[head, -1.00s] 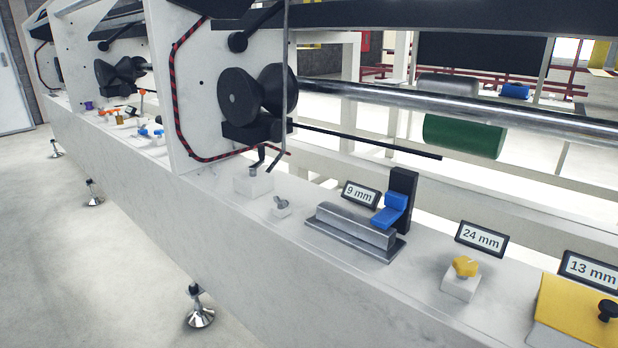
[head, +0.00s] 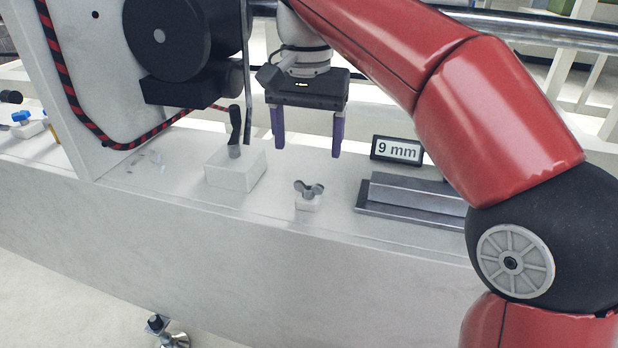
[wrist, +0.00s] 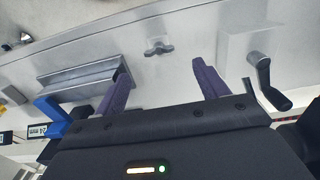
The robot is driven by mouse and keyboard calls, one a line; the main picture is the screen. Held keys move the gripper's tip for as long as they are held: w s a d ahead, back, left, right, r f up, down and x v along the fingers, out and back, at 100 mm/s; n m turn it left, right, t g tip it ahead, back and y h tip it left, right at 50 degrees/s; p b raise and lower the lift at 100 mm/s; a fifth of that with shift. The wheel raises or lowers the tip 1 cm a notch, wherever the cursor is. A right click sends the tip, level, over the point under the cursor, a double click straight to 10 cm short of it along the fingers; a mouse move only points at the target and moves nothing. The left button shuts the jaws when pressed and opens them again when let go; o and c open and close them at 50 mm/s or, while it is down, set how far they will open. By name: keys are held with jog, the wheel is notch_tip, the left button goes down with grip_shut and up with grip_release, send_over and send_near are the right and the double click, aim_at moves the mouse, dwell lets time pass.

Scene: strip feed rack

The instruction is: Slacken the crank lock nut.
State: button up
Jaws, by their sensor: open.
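The crank lock nut appears to be the small grey wing nut (head: 308,190) on a white block on the rack's ledge; it also shows in the wrist view (wrist: 158,48), ahead of and between my fingers. The crank (head: 234,128), with a black handle, stands on a larger white block to its left; the wrist view shows it at the right (wrist: 266,80). My gripper (head: 308,150) points down with purple fingers apart, above and behind the wing nut. It also shows in the wrist view (wrist: 165,75). Nothing is between the fingers.
A grey metal rail block (head: 410,197) lies right of the wing nut, with a 9 mm sign (head: 397,150) behind it. A blue part (wrist: 52,118) shows beside the rail in the wrist view. Black rollers (head: 180,40) and a vertical rod (head: 246,75) stand near the crank.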

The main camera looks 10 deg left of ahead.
aim_at(309, 182)
notch_tip(309, 182, down, 8)
jog(key=shift+d+r+b, duration=0.1)
jog(key=shift+r+b, duration=0.15)
jog(key=shift+b, duration=1)
jog(key=c, duration=1)
